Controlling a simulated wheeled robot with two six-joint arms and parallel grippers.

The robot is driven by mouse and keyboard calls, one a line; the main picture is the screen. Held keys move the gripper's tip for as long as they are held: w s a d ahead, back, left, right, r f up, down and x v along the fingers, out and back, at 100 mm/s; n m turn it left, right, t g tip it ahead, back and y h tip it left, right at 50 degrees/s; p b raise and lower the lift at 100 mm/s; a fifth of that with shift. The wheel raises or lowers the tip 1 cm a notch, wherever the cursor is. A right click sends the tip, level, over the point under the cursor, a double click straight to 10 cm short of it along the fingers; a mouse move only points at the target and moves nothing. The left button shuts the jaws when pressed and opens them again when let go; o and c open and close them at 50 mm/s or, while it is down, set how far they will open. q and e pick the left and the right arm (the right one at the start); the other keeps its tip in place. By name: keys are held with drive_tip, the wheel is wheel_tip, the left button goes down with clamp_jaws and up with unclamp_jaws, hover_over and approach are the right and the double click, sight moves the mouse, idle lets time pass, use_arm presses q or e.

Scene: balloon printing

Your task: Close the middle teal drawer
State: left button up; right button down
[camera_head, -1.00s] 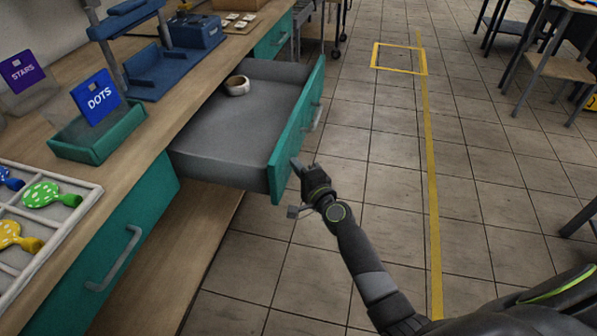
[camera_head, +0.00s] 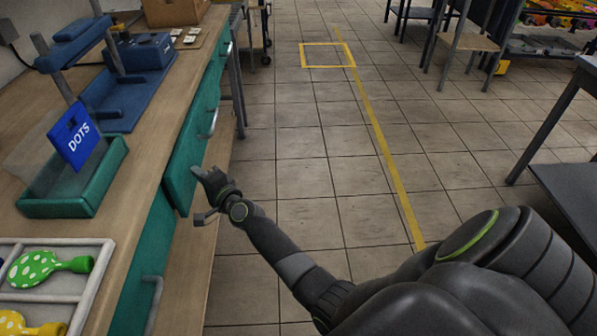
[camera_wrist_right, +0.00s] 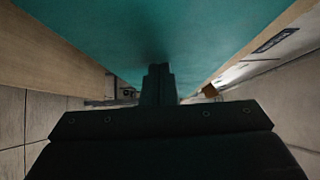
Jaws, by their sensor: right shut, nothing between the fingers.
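The middle teal drawer (camera_head: 190,150) is under the wooden workbench, with a grey handle on its front. Its inside no longer shows, and its near edge seems to stand slightly out from the cabinet face. My right gripper (camera_head: 197,172) is shut and empty, with its fingertips at the near lower part of the drawer front. In the right wrist view, the shut fingers (camera_wrist_right: 158,78) point at the teal front (camera_wrist_right: 150,35), which fills the top; whether they touch is hard to tell. My left gripper is not in view.
A nearer teal drawer (camera_head: 145,265) with a grey handle is shut. On the benchtop are a teal tray with a blue DOTS sign (camera_head: 74,135), a balloon tray (camera_head: 92,280) and a blue press (camera_head: 138,55).

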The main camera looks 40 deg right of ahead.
sight(188, 174)
drive_tip(key=shift+w+a, duration=0.75)
drive_tip(key=shift+a, duration=0.35)
drive_tip(key=shift+a+r, duration=0.1)
drive_tip(key=shift+r, duration=0.05)
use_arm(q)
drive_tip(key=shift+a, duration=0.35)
use_arm(e)
drive_tip(key=shift+w+a+r, duration=0.1)
drive_tip(key=shift+r, duration=0.05)
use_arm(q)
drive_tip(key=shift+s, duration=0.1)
